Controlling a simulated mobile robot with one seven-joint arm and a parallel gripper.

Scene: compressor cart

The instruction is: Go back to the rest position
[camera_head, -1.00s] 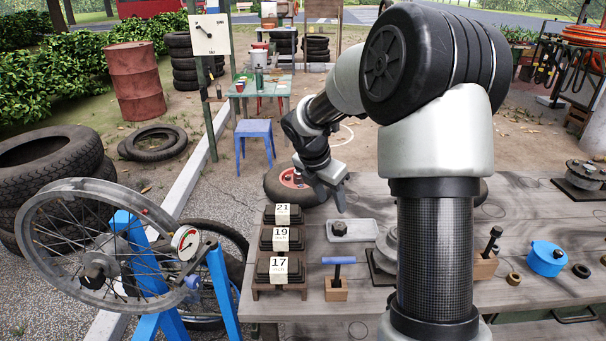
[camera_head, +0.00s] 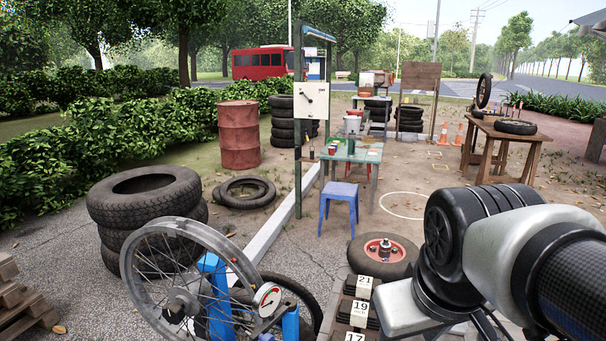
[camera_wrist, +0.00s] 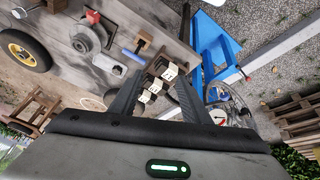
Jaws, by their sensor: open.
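My gripper (camera_wrist: 158,78) shows in the wrist view with its two dark fingers apart and nothing between them. Beyond the fingers, well away from them, a rack of dark blocks with white number tags (camera_wrist: 160,82) sits on the grey workbench (camera_wrist: 108,66). In the head view my arm is folded in the lower right corner, and my gripper cannot be made out there. The same rack, tagged 21, 19 and 17 (camera_head: 360,308), shows at the bottom edge beside my arm, partly cut off.
A spoked wheel (camera_head: 150,250) on a blue stand (camera_head: 213,290) with a gauge (camera_head: 267,295) stands left of the bench. A red-hubbed wheel (camera_head: 372,262) lies behind the rack. Tyres (camera_head: 130,195), a blue stool (camera_head: 338,205) and a green table (camera_head: 352,153) stand farther back. Open ground lies between.

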